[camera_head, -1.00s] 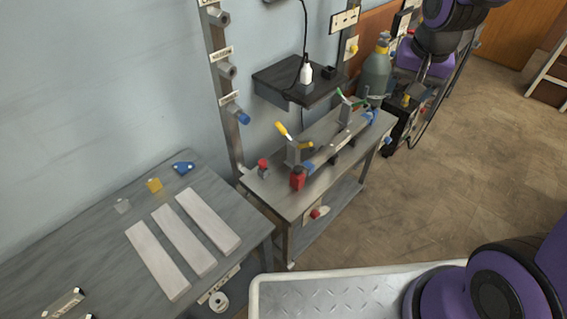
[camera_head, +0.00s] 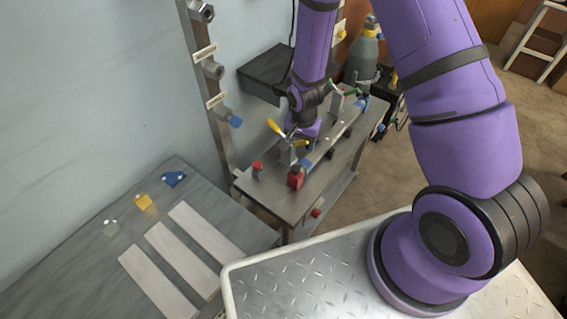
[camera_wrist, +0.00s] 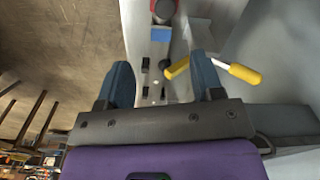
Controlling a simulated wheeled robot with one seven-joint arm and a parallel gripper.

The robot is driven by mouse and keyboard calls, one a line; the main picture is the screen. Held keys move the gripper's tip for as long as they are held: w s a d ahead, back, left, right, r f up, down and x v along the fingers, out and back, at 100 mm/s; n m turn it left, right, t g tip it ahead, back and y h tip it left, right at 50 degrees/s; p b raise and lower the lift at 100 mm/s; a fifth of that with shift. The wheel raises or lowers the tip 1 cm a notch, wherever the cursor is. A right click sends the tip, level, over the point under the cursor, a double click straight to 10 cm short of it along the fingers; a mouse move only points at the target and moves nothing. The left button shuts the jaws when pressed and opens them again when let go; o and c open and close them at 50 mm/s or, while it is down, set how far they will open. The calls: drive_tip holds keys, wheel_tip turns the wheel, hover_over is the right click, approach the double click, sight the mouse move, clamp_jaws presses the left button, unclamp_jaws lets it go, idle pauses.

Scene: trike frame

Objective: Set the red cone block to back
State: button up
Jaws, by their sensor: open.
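The red block (camera_head: 295,180) stands at the near end of the narrow metal bench (camera_head: 262,200), in line with a grey and blue tube fixture. A dark round piece shows at its top; a cone shape is too small to make out. In the wrist view a red part (camera_wrist: 163,9) shows at the top edge, partly cut off. My gripper (camera_wrist: 163,80) is open and empty, its two dark blue fingers apart above the bench. In the head view my gripper (camera_head: 306,142) is beyond the red block, beside the yellow-handled clamp (camera_head: 276,128), and partly hidden.
The yellow clamp handle (camera_wrist: 242,73) is close to one finger. A small red knob (camera_head: 257,167) stands left of the red block. A wall post (camera_head: 212,100) and dark shelf (camera_head: 262,76) are behind. A grey table (camera_head: 90,245) with pale strips is at left.

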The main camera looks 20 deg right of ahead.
sight(296, 168)
drive_tip(key=f, duration=0.1)
drive_tip(key=a+f, duration=0.1)
drive_tip(key=f, duration=0.1)
drive_tip(key=shift+w+a+f, duration=0.1)
drive_tip(key=shift+w+f, duration=0.05)
drive_tip(key=shift+f, duration=0.05)
wheel_tip(296, 168, down, 10)
idle(0.4)
clamp_jaws()
drive_tip(key=shift+s+a, duration=0.55)
drive_tip(key=shift+a, duration=0.2)
drive_tip(key=shift+s+a, duration=0.5)
drive_tip(key=shift+a, duration=0.25)
unclamp_jaws()
drive_tip(key=shift+a, duration=0.1)
